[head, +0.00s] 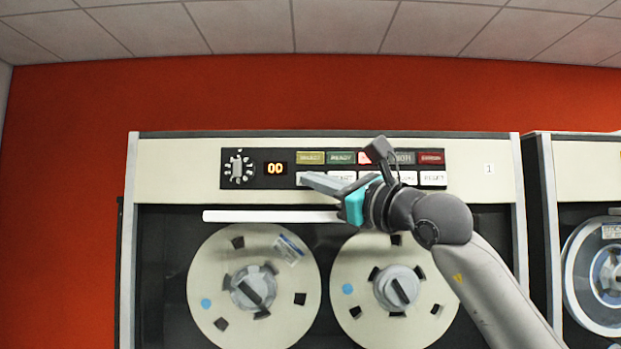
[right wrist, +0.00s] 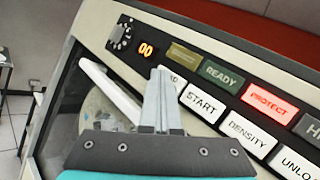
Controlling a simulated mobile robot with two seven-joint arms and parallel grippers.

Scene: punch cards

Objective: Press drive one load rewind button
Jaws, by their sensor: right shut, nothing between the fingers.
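Tape drive one (head: 170,170), marked with a "1", stands ahead with a dark control panel (head: 448,157) along its top. The leftmost white button (right wrist: 179,83) of the lower row, left of START (right wrist: 202,103), is mostly hidden behind my fingers; only the end of its lettering shows in the right wrist view. My right gripper (head: 304,179) is shut and empty, its fingertips in front of that leftmost button. It also shows in the right wrist view (right wrist: 160,72). I cannot tell whether the tips touch the button. My left gripper is not in view.
An orange "00" display (head: 275,169) and a dial (head: 239,168) sit left of the buttons. Lit PROTECT (right wrist: 269,104) is in the upper row. A white bar (head: 255,216) and two tape reels (head: 215,285) lie below. Another drive (head: 538,150) stands at right.

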